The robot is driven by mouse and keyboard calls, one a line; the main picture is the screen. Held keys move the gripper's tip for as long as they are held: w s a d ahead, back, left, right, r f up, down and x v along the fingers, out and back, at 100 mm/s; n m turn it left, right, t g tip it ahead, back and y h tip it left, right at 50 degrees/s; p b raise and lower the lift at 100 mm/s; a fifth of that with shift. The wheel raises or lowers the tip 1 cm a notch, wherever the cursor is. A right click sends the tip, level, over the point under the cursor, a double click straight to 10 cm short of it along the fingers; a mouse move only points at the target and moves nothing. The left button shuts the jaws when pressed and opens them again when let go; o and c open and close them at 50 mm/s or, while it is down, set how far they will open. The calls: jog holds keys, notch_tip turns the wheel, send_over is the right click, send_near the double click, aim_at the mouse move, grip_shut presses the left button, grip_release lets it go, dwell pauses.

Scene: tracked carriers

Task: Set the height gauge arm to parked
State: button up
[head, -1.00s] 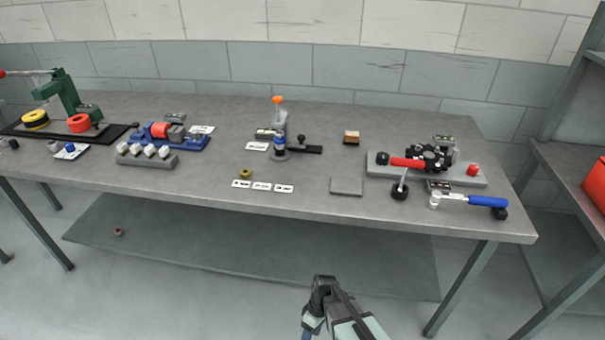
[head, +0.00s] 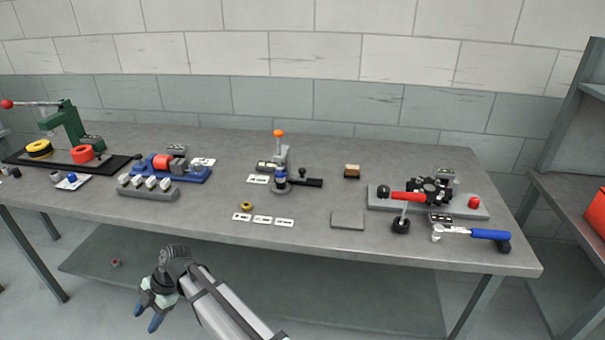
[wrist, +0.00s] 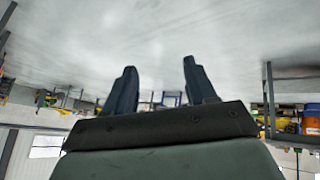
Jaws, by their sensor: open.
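The height gauge (head: 284,160) stands near the middle of the bench in the head view. It has a grey upright post with an orange knob on top and a blue collar around its lower part. Its black arm (head: 309,182) points to the right, with a small dark knob on it. My gripper (head: 148,316) is in front of the bench at the lower left, below the bench top and well apart from the gauge. It is open and empty, fingers pointing down. In the wrist view my two fingers (wrist: 158,88) are spread with nothing between them.
A grey block with white knobs (head: 148,193) is to the left. A grey plate with a red-handled clamp (head: 378,207) is to the right. A bare grey square (head: 347,220) lies between.

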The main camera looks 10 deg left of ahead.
jog(key=w+a+r, duration=0.3)
jog(key=a+r, duration=0.1)
jog(key=r, duration=0.6)
jog(key=w+d+r+m+t, duration=0.1)
jog(key=w+d+r+m, duration=0.1)
jog(key=w+d, duration=0.3)
jog(key=w+d+r+m+t, duration=0.1)
jog(key=w+d+r+m, duration=0.2)
jog(key=w, duration=0.9)
jog(key=w+d+r+m+t, duration=0.1)
jog(key=w+d+m, duration=0.3)
jog(key=w+d, duration=0.4)
jog(key=shift+v, duration=0.95)
jog(key=w+d+r+m+t, duration=0.1)
jog(key=w+d+r+m, duration=0.25)
jog(key=w+d, duration=0.35)
jog(key=w+d+r+m+t, duration=0.2)
jog(key=w+d+r+m, duration=0.15)
jog(key=w+d, duration=0.3)
jog(key=m+t+h, duration=0.2)
jog(key=m, duration=0.5)
send_near(302, 169)
jog(key=x, duration=0.8)
jog(key=shift+s+f, duration=0.1)
jog(key=shift+f, duration=0.15)
jog(key=shift+c, duration=0.5)
grip_shut()
